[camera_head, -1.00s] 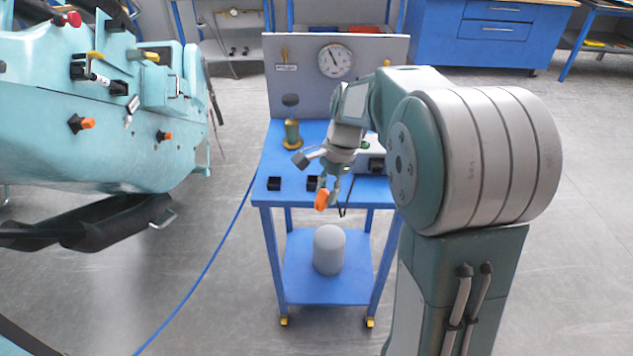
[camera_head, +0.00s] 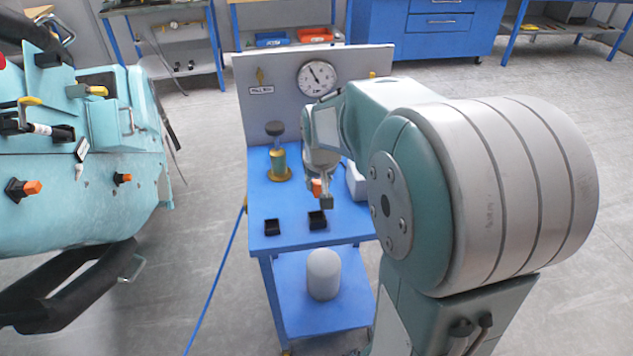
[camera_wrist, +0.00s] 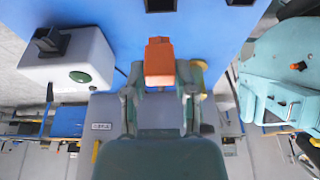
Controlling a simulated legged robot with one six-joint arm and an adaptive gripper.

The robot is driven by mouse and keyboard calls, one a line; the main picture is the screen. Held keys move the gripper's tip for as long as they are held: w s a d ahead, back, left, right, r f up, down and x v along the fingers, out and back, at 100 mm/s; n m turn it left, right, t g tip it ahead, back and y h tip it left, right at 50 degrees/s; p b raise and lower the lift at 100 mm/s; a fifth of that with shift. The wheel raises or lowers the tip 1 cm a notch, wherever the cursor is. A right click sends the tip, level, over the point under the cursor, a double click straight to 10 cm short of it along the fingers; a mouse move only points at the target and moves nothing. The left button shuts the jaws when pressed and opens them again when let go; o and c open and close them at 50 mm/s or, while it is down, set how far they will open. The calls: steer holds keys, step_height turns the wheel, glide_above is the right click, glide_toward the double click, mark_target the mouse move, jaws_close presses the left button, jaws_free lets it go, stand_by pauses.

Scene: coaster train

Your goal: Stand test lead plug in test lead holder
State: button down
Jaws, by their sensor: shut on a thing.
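My gripper (camera_head: 321,194) is shut on the orange test lead plug (camera_head: 316,186) above the blue trolley top. The plug is partly hidden by a finger in the head view; in the wrist view the plug (camera_wrist: 159,62) sits between both fingers. Two small black open-topped holders stand near the trolley's front edge: a left one (camera_head: 272,227) and a right one (camera_head: 317,220). The gripper appears just above and behind the right one, apart from it. A black holder (camera_wrist: 160,5) is cut by the wrist view's top edge. I cannot tell which is the test lead holder.
A white box with a green button (camera_wrist: 75,68) stands beside the gripper, mostly hidden behind my arm in the head view. A brass post (camera_head: 279,163) stands further back before the grey gauge panel (camera_head: 265,105). The teal train body (camera_head: 90,170) is on the left.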

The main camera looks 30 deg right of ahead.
mark_target(317, 196)
steer(key=shift+a, duration=0.1)
steer(key=shift+a+f, duration=0.1)
steer(key=shift+f, duration=0.05)
steer(key=shift+a+f, duration=0.1)
steer(key=shift+f, duration=2.6)
steer(key=shift+f, duration=1.55)
steer(key=shift+c, duration=1.7)
jaws_free()
